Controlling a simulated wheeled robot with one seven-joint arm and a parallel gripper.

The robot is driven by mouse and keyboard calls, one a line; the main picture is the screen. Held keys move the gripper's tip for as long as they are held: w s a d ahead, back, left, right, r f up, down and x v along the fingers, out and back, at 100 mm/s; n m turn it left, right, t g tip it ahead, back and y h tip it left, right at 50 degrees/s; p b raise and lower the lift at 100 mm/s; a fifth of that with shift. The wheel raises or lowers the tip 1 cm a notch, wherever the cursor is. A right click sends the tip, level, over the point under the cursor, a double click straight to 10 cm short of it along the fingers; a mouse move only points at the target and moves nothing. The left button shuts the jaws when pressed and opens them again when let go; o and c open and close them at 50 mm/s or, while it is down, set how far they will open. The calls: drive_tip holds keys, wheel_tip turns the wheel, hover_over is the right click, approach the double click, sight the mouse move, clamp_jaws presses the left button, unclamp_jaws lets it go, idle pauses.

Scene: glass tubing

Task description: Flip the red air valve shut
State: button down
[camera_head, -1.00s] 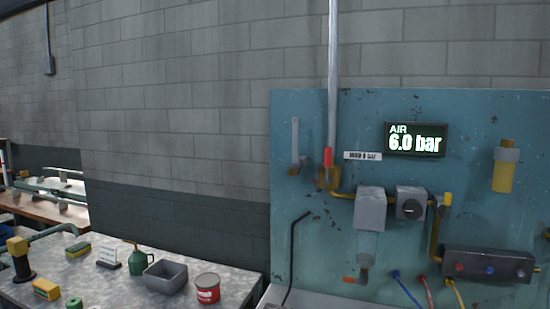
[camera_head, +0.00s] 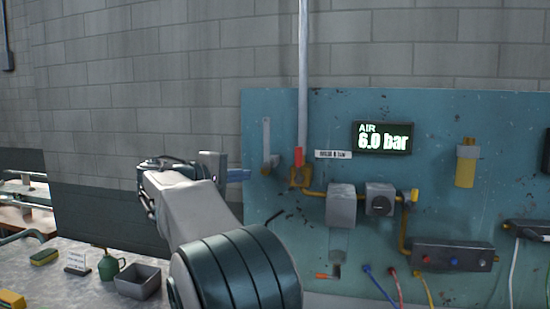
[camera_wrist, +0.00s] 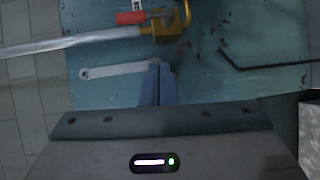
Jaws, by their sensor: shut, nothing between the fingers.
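The red air valve handle (camera_head: 298,157) stands upright along the grey vertical pipe, just above its brass valve body (camera_head: 300,178) on the blue panel. In the wrist view the red handle (camera_wrist: 130,17) lies near the top edge, next to the brass body (camera_wrist: 160,33). My gripper (camera_head: 243,174) has its blue fingers together and empty, pointing at the panel, left of the handle and a little lower. In the wrist view the fingertips (camera_wrist: 159,68) are below the valve in the picture, apart from it. The pressure display (camera_head: 383,137) reads AIR 6.0 bar.
A grey vertical pipe (camera_head: 303,70) rises above the valve. A grey filter unit (camera_head: 341,204) sits right of it. A bench with a grey bin (camera_head: 139,280) is at lower left.

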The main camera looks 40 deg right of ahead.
sight(267, 157)
drive_tip(key=r, duration=0.1)
drive_tip(key=w+r+h, duration=0.1)
drive_tip(key=r, duration=0.1)
drive_tip(key=shift+d, duration=0.1)
drive_tip(key=shift+g+h, duration=0.3)
drive_tip(key=d+p, duration=0.1)
drive_tip(key=d, duration=0.5)
drive_tip(key=w+d+p, duration=0.1)
drive_tip(key=d, duration=0.2)
drive_tip(key=shift+r+p, duration=0.1)
drive_tip(key=shift+p, duration=0.2)
drive_tip(key=s+d, duration=0.1)
drive_tip(key=d, duration=0.1)
drive_tip(key=s+d, duration=0.1)
drive_tip(key=shift+s+d+p, duration=0.1)
drive_tip(key=shift+d+p, duration=0.25)
drive_tip(key=shift+d, duration=0.05)
drive_tip(key=shift+a, duration=0.1)
drive_tip(key=shift+m, duration=0.4)
